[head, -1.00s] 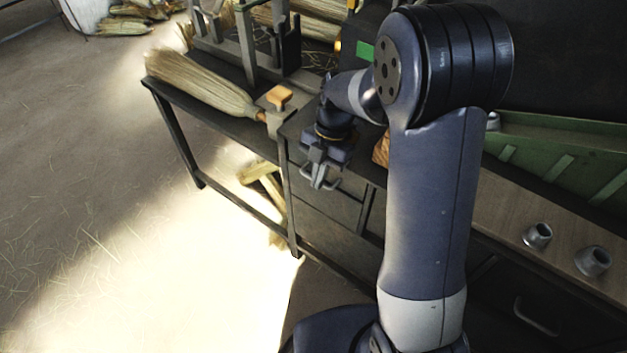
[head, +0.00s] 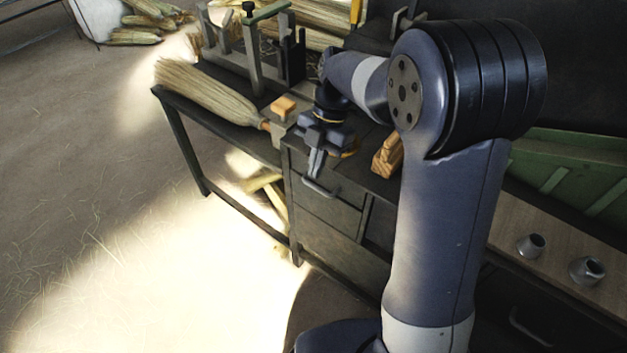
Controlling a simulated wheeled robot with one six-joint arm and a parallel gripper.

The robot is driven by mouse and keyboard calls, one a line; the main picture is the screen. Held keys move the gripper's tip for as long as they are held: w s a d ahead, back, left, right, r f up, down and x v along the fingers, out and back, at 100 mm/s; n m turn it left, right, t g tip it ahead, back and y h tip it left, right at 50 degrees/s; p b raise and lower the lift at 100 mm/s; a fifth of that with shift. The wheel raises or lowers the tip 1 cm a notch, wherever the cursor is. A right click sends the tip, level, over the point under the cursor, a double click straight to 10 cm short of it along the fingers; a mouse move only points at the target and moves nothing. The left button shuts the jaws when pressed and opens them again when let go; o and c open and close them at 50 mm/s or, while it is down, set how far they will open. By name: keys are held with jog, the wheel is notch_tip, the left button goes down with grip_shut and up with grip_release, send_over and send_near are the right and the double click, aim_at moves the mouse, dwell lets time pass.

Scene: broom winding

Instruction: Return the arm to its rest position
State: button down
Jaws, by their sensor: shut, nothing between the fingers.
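My gripper (head: 316,165) hangs from my bent arm, pointing down in front of the workbench drawers. Its fingers are shut and empty. It is close to the front edge of the bench, near the upper drawer's handle (head: 320,188); I cannot tell whether they touch. My arm's upright link and large dark joint fill the right middle of the view and hide part of the bench.
A straw broom (head: 210,90) lies on the bench at left, beside an upright metal frame (head: 252,60). A wooden block (head: 388,155) sits near my wrist.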

jog(key=shift+v, duration=1.05)
